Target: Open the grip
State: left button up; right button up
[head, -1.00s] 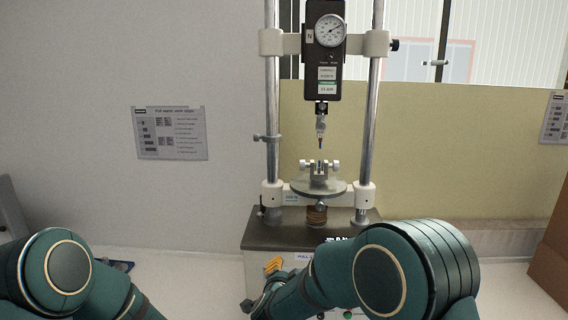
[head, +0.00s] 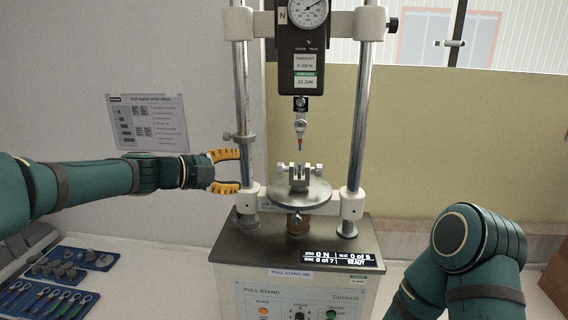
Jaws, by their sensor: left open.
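The pull stand (head: 300,285) stands on the bench in the middle, with a force gauge (head: 302,45) on its two posts. A small grip (head: 299,178) with a screw knob on each side sits on the round plate (head: 312,196). A thin blue piece shows between its jaws; I cannot tell whether they clamp it. Above it, apart from it, hangs a small hook or upper grip (head: 300,125) with a blue and orange tip. My left gripper (head: 239,171), with yellow-orange fingers, is open and empty by the left post, left of the grip. My right gripper is out of view.
Blue trays (head: 72,262) with grey fixtures and several coloured-handled tools lie at the lower left. An instruction sheet (head: 148,123) is on the wall. A lit display (head: 338,256) and knobs are on the stand's front. A brown box (head: 556,280) is at the right.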

aim_at(278, 169)
pick_arm(q)
jog(key=x, duration=1.3)
jog(key=shift+d, duration=0.1)
jog(key=shift+c, duration=0.4)
grip_shut()
